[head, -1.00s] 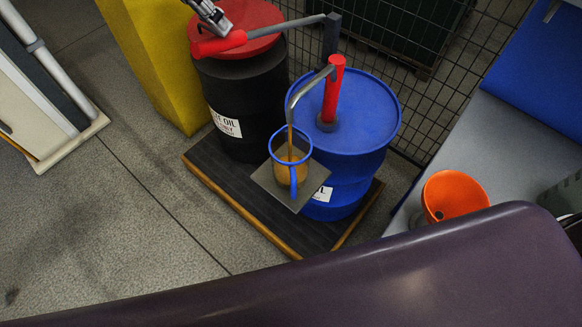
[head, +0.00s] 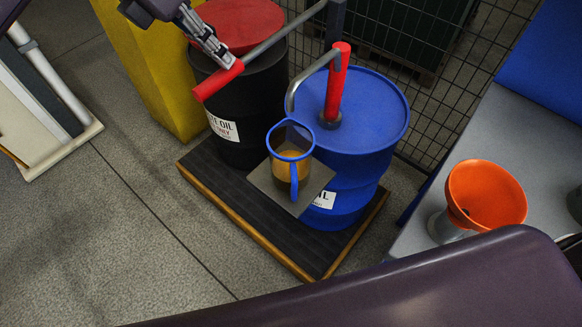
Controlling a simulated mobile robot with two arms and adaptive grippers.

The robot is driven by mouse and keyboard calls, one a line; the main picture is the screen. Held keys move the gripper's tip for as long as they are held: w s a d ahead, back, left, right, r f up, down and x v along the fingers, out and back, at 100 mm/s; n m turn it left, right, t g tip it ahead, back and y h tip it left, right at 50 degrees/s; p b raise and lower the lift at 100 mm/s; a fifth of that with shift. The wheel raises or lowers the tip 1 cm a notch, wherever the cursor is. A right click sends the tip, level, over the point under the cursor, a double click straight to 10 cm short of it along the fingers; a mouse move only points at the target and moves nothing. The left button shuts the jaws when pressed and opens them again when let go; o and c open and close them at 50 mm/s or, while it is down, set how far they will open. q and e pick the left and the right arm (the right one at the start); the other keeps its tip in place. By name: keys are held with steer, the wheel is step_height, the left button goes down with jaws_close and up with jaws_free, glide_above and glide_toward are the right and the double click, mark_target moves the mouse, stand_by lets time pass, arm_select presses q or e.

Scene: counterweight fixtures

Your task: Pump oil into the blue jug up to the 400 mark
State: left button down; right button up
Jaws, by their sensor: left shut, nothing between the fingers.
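The blue-rimmed clear jug (head: 289,160) stands upright on a small grey plate (head: 262,181) at the front of the blue drum (head: 378,109). Amber oil stands in its lower part; the 400 mark is too small to read. The pump (head: 334,86) has a red body and a grey spout that ends over the jug, with no oil stream showing. Its grey lever (head: 284,37) ends in a red handle (head: 218,79) at the left. My left gripper (head: 231,62) is shut and empty, its fingertips at the red handle, apparently touching it. My right gripper is not in view.
A black waste oil drum (head: 239,136) with a red lid stands beside the blue drum on a dark pallet (head: 228,194). A yellow cabinet (head: 150,70) is behind left, wire mesh behind right. An orange funnel (head: 487,190) sits on the grey bench at right.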

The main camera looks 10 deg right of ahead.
arm_select(q)
step_height(320, 180, up, 12)
steer(key=p, duration=0.7)
steer(key=shift+r+p, duration=0.15)
steer(key=shift+p, duration=0.25)
